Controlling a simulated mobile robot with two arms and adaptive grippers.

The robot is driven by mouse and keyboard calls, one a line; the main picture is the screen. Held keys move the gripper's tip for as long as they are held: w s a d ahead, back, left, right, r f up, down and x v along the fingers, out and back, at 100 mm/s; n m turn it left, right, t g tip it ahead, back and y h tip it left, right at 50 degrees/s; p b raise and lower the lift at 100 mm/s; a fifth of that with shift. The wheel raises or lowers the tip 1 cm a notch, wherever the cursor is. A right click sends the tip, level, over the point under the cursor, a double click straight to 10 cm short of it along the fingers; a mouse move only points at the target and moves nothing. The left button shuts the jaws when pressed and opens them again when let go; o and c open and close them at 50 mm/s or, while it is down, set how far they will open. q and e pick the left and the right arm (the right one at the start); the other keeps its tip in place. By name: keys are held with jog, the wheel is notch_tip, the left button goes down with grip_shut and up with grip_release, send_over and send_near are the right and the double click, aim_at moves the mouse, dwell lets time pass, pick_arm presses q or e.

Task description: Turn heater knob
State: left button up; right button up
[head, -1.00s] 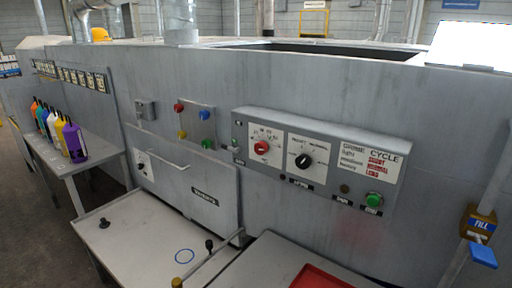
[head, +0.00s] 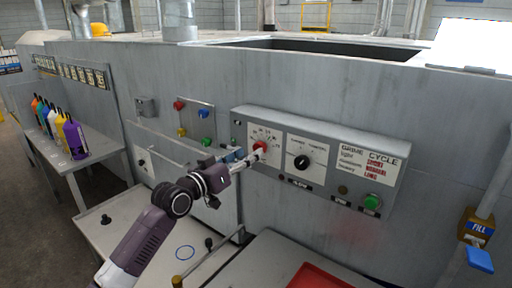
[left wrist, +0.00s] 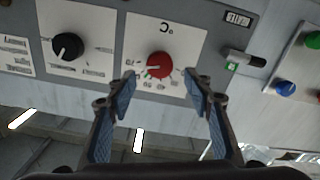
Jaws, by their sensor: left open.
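The red heater knob (head: 260,146) sits on a white dial plate at the left of the grey control panel. In the left wrist view the red knob (left wrist: 159,65) lies between and just beyond the fingertips, on a dial marked °C. My left gripper (head: 246,156) reaches up from the lower left to the knob, and its fingers partly cover the dial. In the left wrist view my left gripper (left wrist: 160,82) is open, with one blue-padded finger on each side of the knob and nothing held. I cannot tell whether either finger touches it. My right gripper is not in view.
A black knob (head: 301,162) is right of the red one, with a green button (head: 371,202) farther right. A button box (head: 194,121) is at the left. Below stand a grey table (head: 150,235) and a red tray (head: 318,278). Several bottles (head: 73,138) stand far left.

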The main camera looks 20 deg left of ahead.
aim_at(256, 149)
pick_arm(q)
jog(key=shift+p+x, duration=0.55)
jog(key=shift+x, duration=1.95)
jog(key=shift+f, duration=0.1)
jog(key=shift+c, duration=0.2)
jog(key=c, duration=1.1)
jog(key=n+p, duration=0.1)
jog(key=n, duration=0.2)
jog(key=shift+n, duration=0.4)
jog(key=n+p, duration=0.1)
jog(key=n, duration=0.3)
jog(key=shift+n, duration=0.3)
jog(key=shift+a+f, duration=0.1)
